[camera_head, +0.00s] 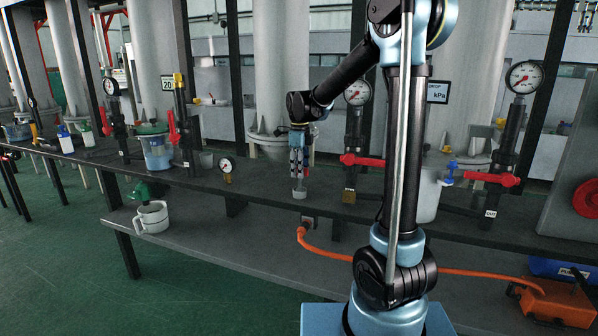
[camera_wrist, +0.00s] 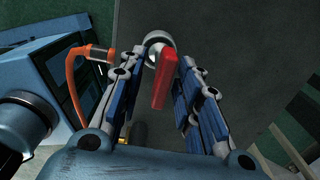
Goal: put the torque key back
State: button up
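A red bar (camera_wrist: 166,82), which looks like the torque key, stands between the fingers of my gripper (camera_wrist: 160,65) in the wrist view. Its far end meets a pale round piece (camera_wrist: 158,45). My gripper is open, with a visible gap on the left of the bar; it is close to the right finger, and contact there cannot be told. In the head view my gripper (camera_head: 298,165) points down over the bench's front edge, just above a small pale cylinder (camera_head: 299,191). The bar is mostly hidden by the fingers there.
The dark bench (camera_head: 255,187) carries red-handled valves (camera_head: 362,160) and gauges, with a small gauge (camera_head: 227,166) left of my gripper. A jug (camera_head: 151,217) stands on the lower shelf. An orange hose (camera_head: 325,251) runs below to an orange box (camera_head: 553,302). The shelf's middle is clear.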

notch_tip(320, 180, up, 12)
dwell(0.6)
jog(key=shift+s, duration=0.1)
